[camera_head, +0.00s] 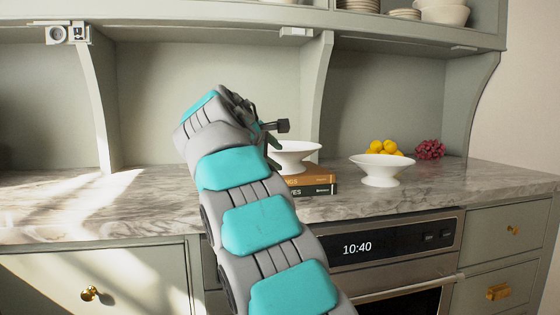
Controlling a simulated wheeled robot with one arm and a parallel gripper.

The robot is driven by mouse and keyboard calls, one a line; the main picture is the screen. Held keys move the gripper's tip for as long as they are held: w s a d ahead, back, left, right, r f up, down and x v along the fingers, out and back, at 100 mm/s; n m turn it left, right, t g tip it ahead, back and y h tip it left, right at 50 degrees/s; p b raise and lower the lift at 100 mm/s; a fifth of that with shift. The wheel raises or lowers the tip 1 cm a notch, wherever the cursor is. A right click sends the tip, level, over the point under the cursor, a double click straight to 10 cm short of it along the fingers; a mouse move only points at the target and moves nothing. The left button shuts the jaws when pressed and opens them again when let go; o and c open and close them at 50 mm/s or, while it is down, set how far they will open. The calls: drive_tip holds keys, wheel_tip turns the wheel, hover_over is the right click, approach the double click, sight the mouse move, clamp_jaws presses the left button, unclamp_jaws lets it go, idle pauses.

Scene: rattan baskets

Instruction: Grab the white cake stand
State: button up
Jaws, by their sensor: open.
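Two white footed dishes stand on the counter, and I cannot tell for sure which one is the cake stand. One white stand (298,151) sits on a small stack of books, its left side partly hidden by my gripper. The other white stand (382,170) is to the right, directly on the marble, with a wide bowl-like top. My gripper (276,142) is open and empty at the left edge of the stand on the books. Whether it touches that stand cannot be told. My arm hides part of the counter.
The books (310,185) lie near the counter's front edge. Yellow fruit (385,147) and red grapes (430,149) are behind and right of the right stand. The marble counter (80,200) is clear at left. A shelf (180,30) overhangs; an oven (390,245) is below.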

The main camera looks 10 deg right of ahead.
drive_tip(key=shift+w, duration=0.1)
drive_tip(key=shift+c, duration=0.4)
drive_tip(key=shift+f, duration=0.1)
clamp_jaws()
idle(0.8)
